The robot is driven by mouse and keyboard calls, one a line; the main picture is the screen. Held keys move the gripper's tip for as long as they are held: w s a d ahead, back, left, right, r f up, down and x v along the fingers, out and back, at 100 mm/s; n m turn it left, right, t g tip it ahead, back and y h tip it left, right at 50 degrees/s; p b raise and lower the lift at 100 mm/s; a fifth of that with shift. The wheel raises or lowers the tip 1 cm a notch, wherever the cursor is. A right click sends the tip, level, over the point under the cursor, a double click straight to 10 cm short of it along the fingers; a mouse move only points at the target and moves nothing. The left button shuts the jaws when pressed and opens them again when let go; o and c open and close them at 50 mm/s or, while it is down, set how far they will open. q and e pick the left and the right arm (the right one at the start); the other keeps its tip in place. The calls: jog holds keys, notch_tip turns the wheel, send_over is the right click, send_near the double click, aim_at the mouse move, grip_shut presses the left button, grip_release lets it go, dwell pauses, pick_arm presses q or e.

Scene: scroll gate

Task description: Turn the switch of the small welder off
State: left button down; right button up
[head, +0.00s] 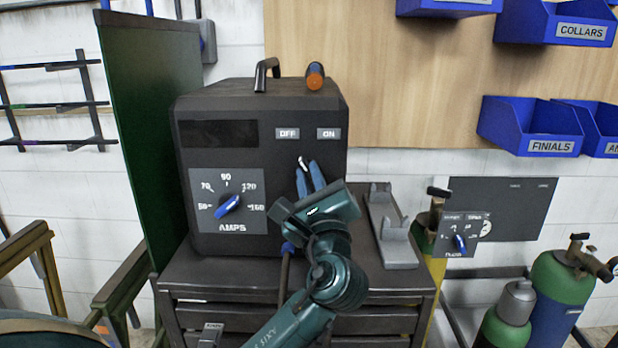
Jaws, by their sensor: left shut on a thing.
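The small welder (262,160) is a dark box on a grey drawer cabinet, left of centre. Its front has an OFF plate (287,133) and an ON plate (328,134). Below and between them a small pale switch lever (302,162) shows, its tip leaning a little toward the OFF side. My left gripper (309,176) has its blue fingers at the lever, shut on it. The fingers and wrist hide the lever's base and the lower right of the front. My right gripper is not in view.
A blue AMPS knob (229,206) sits left of my gripper. A grey holder (391,225) stands on the cabinet (401,282) to the right. A dark green screen (150,130) stands close on the left. Gas cylinders (557,290) stand at lower right.

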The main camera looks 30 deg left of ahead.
pick_arm(q)
jog(key=shift+n+g, duration=0.4)
jog(key=shift+n, duration=0.9)
jog(key=c, duration=1.5)
grip_release()
jog(key=shift+o, duration=0.2)
jog(key=shift+d, duration=0.1)
jog(key=b+v, duration=0.2)
jog(key=v, duration=1.1)
jog(key=shift+w+d+f, duration=0.1)
